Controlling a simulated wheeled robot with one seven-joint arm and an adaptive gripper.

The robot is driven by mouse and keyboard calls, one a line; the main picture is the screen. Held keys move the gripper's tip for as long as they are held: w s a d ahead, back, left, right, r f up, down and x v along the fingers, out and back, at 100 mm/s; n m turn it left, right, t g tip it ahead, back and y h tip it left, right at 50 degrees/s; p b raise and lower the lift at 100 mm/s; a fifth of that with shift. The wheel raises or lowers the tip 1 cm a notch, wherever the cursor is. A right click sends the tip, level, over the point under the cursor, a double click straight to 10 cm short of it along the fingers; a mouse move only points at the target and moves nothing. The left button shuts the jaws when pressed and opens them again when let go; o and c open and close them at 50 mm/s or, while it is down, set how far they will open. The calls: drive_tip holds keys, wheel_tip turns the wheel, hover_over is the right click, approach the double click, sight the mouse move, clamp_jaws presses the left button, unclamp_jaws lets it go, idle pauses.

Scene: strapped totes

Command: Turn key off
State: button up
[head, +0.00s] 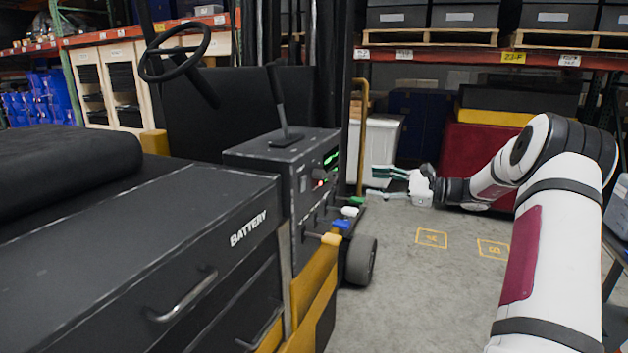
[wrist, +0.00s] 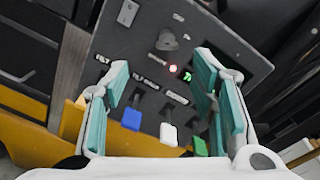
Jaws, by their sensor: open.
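The forklift's dark control panel (head: 318,180) faces right in the head view and fills the wrist view (wrist: 215,50). A grey knob-like part (wrist: 166,40) sticks out of its upper face; it may be the key, but its shape is too small to tell.
Levers with green (head: 356,201), white (head: 350,211), blue (head: 341,223) and yellow (head: 331,239) knobs stick out below the panel. A tall black lever (head: 276,100) stands on top. A yellow post (head: 361,130) rises behind. Grey floor (head: 400,290) is clear between forklift and arm.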

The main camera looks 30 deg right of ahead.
sight(333, 175)
drive_tip(key=shift+t, duration=0.3)
drive_tip(key=x, duration=1.3)
drive_tip(key=shift+w+d+f, duration=0.2)
drive_tip(key=shift+w+d, duration=0.05)
drive_tip(key=shift+w, duration=0.25)
drive_tip(key=c, duration=1.2)
